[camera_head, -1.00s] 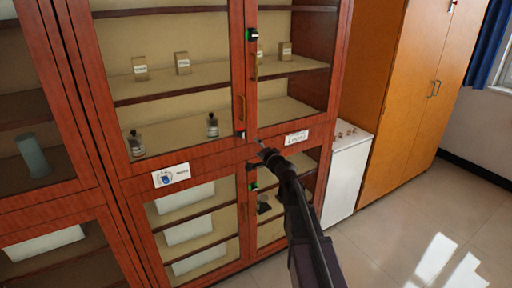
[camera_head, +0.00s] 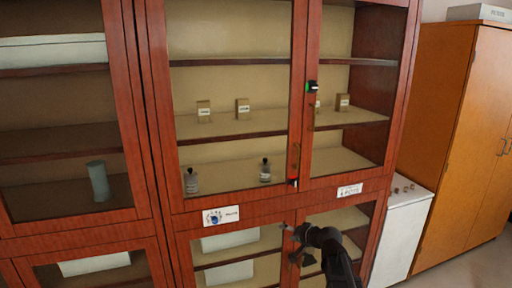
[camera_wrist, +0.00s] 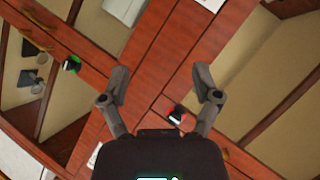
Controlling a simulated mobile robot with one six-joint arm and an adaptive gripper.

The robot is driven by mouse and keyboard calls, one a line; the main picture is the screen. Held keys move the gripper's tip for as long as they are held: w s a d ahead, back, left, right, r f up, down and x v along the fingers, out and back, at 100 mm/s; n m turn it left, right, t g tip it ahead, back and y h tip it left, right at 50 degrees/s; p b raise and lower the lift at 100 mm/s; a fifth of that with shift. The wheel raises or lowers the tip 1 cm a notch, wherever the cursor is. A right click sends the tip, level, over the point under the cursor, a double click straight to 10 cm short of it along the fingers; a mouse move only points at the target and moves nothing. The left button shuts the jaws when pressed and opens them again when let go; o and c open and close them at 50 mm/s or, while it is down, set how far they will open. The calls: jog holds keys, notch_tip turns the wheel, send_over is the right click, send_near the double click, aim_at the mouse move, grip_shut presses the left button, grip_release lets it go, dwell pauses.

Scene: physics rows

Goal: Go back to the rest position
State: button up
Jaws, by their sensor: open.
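My gripper (camera_head: 291,241) is in front of the red-brown wooden cabinet (camera_head: 250,207), just below the rail between its upper and lower glass doors. In the wrist view my gripper (camera_wrist: 160,82) shows two fingers spread wide with nothing between them. The cabinet's wood (camera_wrist: 150,55) fills the space beyond the fingertips. A small black and red lock (camera_wrist: 177,114) shows close to the right finger in that view. The cabinet doors look closed.
Small boxes (camera_head: 242,108) and two bottles (camera_head: 265,170) stand on shelves behind glass. A grey-green cylinder (camera_head: 98,181) is in the left cabinet. A white low unit (camera_head: 402,235) and an orange cupboard (camera_head: 465,150) stand to the right. Floor shows at the lower right.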

jog(key=s+d+f+n+g+h, duration=0.2)
jog(key=s+f+g+h, duration=0.2)
jog(key=s, duration=0.7)
jog(key=s+d+f+n+g+h, duration=0.2)
jog(key=s+d+f+g+h, duration=0.1)
jog(key=s, duration=0.9)
jog(key=shift+d+f+g+h+p, duration=0.35)
jog(key=shift+f+g+h, duration=0.25)
jog(key=shift+f+g, duration=0.75)
jog(key=shift+a, duration=0.1)
